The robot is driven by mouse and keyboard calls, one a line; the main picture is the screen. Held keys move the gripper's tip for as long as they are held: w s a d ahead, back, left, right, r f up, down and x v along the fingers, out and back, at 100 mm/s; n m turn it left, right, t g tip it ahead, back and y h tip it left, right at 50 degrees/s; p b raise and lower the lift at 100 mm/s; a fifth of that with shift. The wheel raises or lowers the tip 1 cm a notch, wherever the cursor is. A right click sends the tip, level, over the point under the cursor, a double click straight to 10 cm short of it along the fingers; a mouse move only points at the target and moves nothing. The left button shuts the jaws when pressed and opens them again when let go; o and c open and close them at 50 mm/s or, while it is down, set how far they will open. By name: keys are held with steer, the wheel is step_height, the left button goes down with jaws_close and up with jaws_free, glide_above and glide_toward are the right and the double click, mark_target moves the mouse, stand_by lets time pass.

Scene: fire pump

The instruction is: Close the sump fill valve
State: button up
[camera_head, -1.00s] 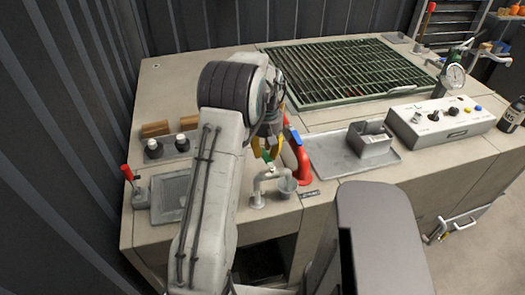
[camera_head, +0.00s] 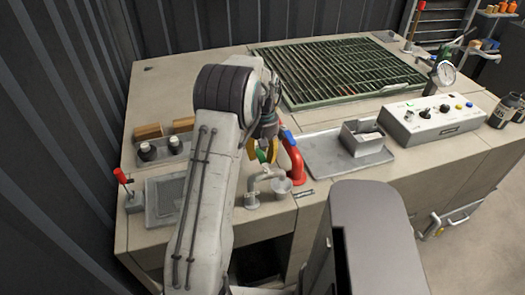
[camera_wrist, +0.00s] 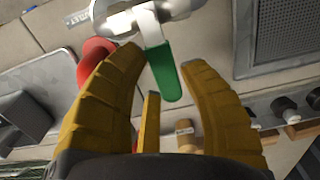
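The valve's green lever (camera_wrist: 163,72) hangs from a pale grey pipe fitting (camera_wrist: 150,18) at the top of the wrist view. The bent grey spout (camera_head: 262,181) stands at the bench's front edge in the head view. My gripper (camera_wrist: 164,62) has its yellow fingers spread on both sides of the lever. A gap shows between the lever and the right finger; contact on the left is unclear. In the head view my gripper (camera_head: 262,152) is beside the red pipe, partly hidden by my arm.
A red pipe (camera_head: 294,165) with a blue handle stands close right of the spout. A metal box (camera_head: 362,138) on a tray, a control panel (camera_head: 432,118) and a green grating (camera_head: 340,72) are farther right and back.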

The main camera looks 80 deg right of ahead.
steer(key=o, duration=0.4)
steer(key=shift+d+r, duration=0.15)
steer(key=shift+r, duration=0.1)
steer(key=shift+r, duration=0.1)
step_height(320, 180, up, 12)
stand_by(0.4)
stand_by(0.7)
